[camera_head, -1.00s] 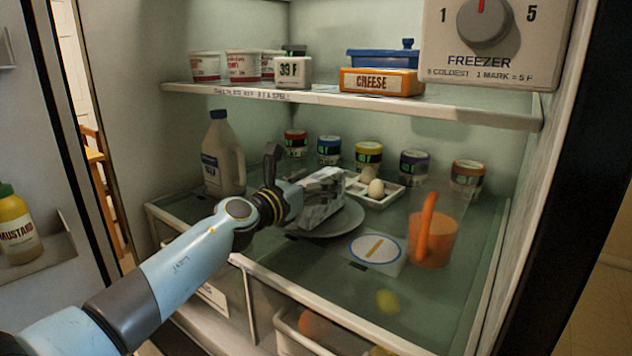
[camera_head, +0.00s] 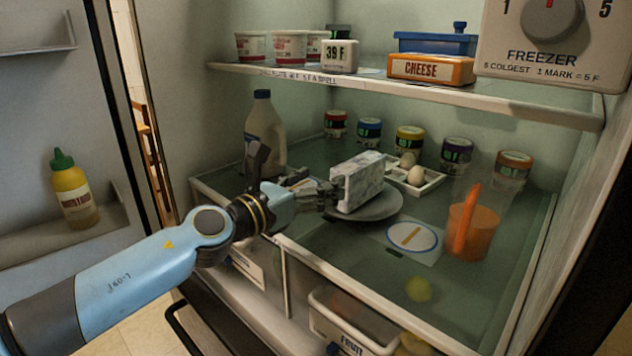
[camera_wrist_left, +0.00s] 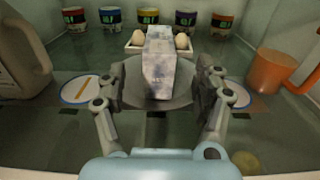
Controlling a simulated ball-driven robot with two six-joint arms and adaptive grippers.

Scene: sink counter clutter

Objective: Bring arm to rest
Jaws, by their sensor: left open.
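A grey-and-white marbled block (camera_head: 358,182) stands upright on a round dark grey plate (camera_head: 385,207) on the glass fridge shelf. My left gripper (camera_head: 318,197) is just to the left of the block, with the wrist low over the shelf. In the left wrist view the two fingers (camera_wrist_left: 163,85) are spread wide, with gaps on both sides of the block (camera_wrist_left: 160,62). The gripper is open and holds nothing. The plate's near part is partly hidden by the fingers in the head view. My right gripper is not in view.
A milk jug (camera_head: 264,130) stands behind my left wrist. An egg tray (camera_head: 432,184) is behind the plate. Several jars stand at the back. The upper shelf (camera_head: 420,88) hangs above.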

